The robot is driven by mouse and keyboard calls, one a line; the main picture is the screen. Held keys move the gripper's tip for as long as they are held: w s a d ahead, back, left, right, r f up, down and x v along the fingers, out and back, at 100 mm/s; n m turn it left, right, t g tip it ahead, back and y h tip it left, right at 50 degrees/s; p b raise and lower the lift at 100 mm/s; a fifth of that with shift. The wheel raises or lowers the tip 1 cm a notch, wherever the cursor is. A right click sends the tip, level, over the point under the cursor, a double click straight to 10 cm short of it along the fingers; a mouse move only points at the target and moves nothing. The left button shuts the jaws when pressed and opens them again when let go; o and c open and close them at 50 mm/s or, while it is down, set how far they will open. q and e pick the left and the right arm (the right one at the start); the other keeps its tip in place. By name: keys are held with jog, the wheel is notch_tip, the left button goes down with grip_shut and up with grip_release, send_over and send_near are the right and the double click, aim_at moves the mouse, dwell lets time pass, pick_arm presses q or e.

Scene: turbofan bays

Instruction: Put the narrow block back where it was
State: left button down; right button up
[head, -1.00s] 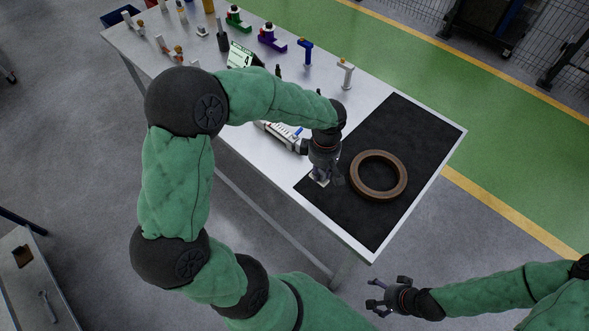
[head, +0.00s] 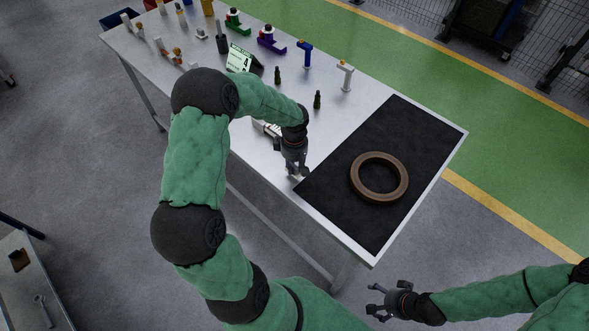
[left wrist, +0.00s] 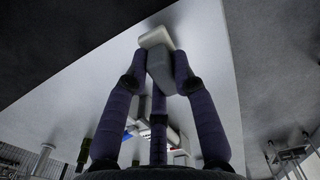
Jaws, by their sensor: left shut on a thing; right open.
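My left gripper (head: 293,171) is over the near edge of the white table, just left of the black mat. In the left wrist view (left wrist: 164,65) its fingers are shut on a narrow block (left wrist: 156,38), pale on top with a grey body. In the head view the block is a small pale patch (head: 295,178) mostly hidden by the fingers. I cannot tell whether it touches the table. My right gripper (head: 376,300) is open and empty, off the table's near side at the lower right.
The black mat (head: 350,218) holds a brown ring (head: 356,187). Two dark green bottle-like pieces (head: 317,100) stand behind the left gripper. A white-and-dark device (head: 266,128) lies partly hidden by my left arm. Coloured tools and fixtures (head: 305,54) line the table's far side.

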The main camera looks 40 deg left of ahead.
aim_at(294, 165)
pick_arm(q)
notch_tip(294, 165, down, 2)
jog(key=shift+f, duration=0.15)
jog(key=shift+f, duration=0.1)
jog(key=c, duration=1)
grip_release()
jog(key=shift+r, duration=0.25)
notch_tip(294, 165, up, 12)
jog(key=shift+f+p, duration=0.1)
jog(key=shift+p, duration=0.7)
